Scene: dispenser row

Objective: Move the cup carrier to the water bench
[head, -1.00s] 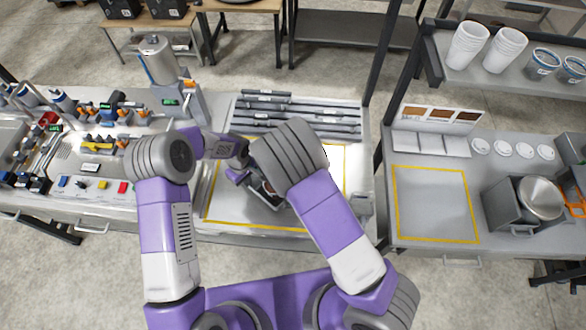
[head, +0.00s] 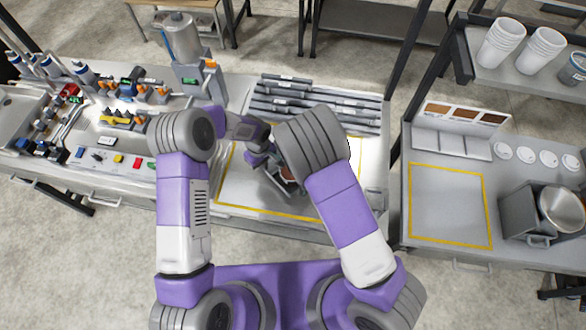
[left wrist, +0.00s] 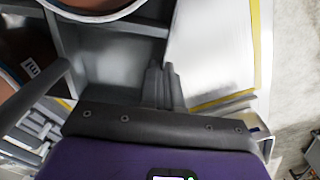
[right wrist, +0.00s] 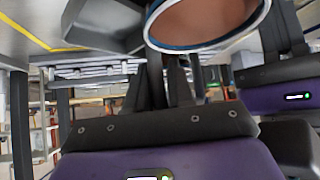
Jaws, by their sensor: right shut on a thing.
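The cup carrier (head: 283,183) is mostly hidden under my right arm, over the middle bench (head: 235,185). In the left wrist view it is a grey divided box (left wrist: 105,62) with brown-filled, blue-rimmed cups, one cup (left wrist: 20,55) at the left. My left gripper (head: 258,157) is at the carrier; its fingers (left wrist: 162,75) are close together at the edge of a grey wall, and I cannot tell whether they pinch it. My right gripper (right wrist: 163,75) is shut on the carrier, just below a cup (right wrist: 205,22). Its fingertips are hidden behind my arm in the head view.
Black bars (head: 315,105) lie along the back of the middle bench. The left bench (head: 130,140) is crowded with tools and a metal canister (head: 182,38). The right bench has a clear yellow-outlined area (head: 447,205), a grey box with a metal pot (head: 562,208), and white cups (head: 500,45) above.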

